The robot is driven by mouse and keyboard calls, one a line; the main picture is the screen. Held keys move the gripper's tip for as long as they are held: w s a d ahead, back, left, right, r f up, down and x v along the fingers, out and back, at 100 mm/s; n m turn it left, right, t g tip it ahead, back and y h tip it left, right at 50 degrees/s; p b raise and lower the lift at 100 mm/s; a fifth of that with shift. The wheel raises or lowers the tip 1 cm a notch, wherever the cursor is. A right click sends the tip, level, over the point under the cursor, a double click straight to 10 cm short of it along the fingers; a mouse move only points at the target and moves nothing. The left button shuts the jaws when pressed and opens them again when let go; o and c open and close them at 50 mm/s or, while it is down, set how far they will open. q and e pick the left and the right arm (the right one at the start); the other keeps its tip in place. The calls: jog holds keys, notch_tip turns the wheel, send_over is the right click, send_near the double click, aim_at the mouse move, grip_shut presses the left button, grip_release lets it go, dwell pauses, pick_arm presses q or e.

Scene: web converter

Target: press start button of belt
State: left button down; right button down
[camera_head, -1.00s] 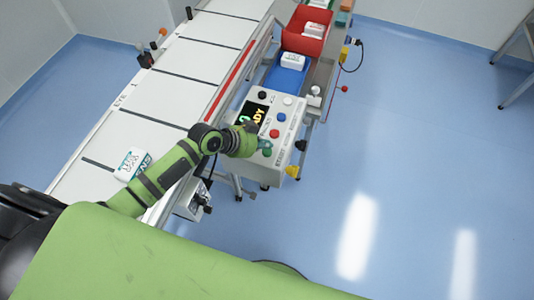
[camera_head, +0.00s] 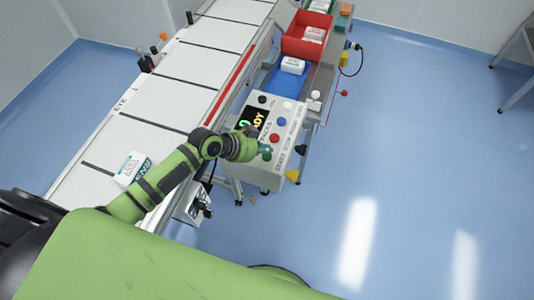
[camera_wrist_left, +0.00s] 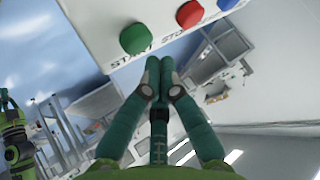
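The control box (camera_head: 285,121) beside the belt (camera_head: 165,97) has a lit display (camera_head: 252,121) reading "READY" and several coloured buttons. The green button (camera_wrist_left: 134,38) is labelled START in the left wrist view. The red STOP button (camera_wrist_left: 190,14) is to its right, with a blue button (camera_wrist_left: 228,4) beyond. My left gripper (camera_wrist_left: 159,66) is shut and empty; its fingertips are just below the panel's edge in that view, apart from the green button in the picture. In the head view the left gripper (camera_head: 264,149) is at the panel's near end, close to the green button (camera_head: 267,156). My right gripper is out of view.
A white box with green print (camera_head: 133,168) lies on the belt's near part. A blue bin (camera_head: 286,78) and a red bin (camera_head: 306,35), each with a white package, stand behind the control box. The floor to the right is clear.

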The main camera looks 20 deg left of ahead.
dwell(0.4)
pick_arm(q)
jog(key=shift+f+b, duration=0.35)
jog(key=shift+f, duration=0.1)
